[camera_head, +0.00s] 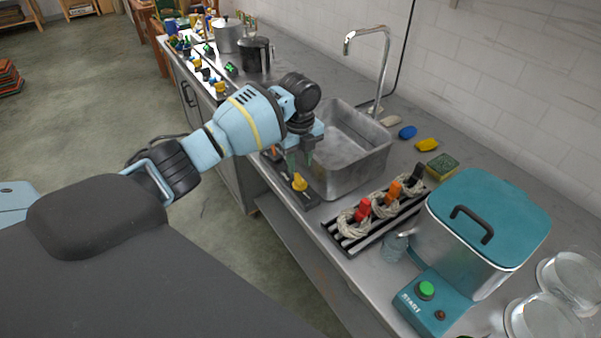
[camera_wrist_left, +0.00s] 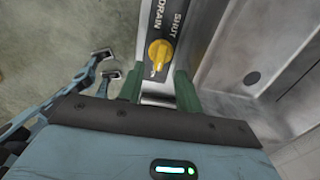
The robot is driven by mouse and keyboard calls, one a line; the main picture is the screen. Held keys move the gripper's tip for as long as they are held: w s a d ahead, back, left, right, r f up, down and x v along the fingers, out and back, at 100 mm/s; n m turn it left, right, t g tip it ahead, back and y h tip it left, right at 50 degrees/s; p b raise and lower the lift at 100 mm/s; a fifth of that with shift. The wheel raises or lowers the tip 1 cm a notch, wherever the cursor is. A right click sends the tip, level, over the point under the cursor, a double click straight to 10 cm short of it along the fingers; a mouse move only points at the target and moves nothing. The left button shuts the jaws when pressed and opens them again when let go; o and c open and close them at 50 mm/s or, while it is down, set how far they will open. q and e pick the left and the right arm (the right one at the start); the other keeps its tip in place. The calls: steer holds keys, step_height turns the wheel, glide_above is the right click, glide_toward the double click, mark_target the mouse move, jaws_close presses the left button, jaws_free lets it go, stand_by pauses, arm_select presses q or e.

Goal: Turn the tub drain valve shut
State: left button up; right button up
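The drain valve is a yellow knob (camera_head: 299,183) on a dark plate at the front edge of the counter, beside the metal tub (camera_head: 350,172). In the left wrist view the knob (camera_wrist_left: 160,53) sits on a dark strip lettered DRAIN and SHUT; which setting it points to I cannot tell. My left gripper (camera_head: 301,161) is over the counter edge by the tub. Its green fingers are apart with nothing between them, and in the wrist view (camera_wrist_left: 158,90) the knob shows beyond the gap. My right gripper is not in view.
A tall faucet (camera_head: 384,65) stands behind the tub. A rack with wool skeins (camera_head: 350,228) and a teal cooker (camera_head: 487,225) stand to the right. A dark pot (camera_head: 257,55) and a steel pot (camera_head: 228,36) are at the far left. Another small orange knob (camera_head: 273,151) is near the gripper.

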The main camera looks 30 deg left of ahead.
mark_target(300, 177)
arm_select(q)
steer(key=shift+f, duration=2.45)
jaws_close()
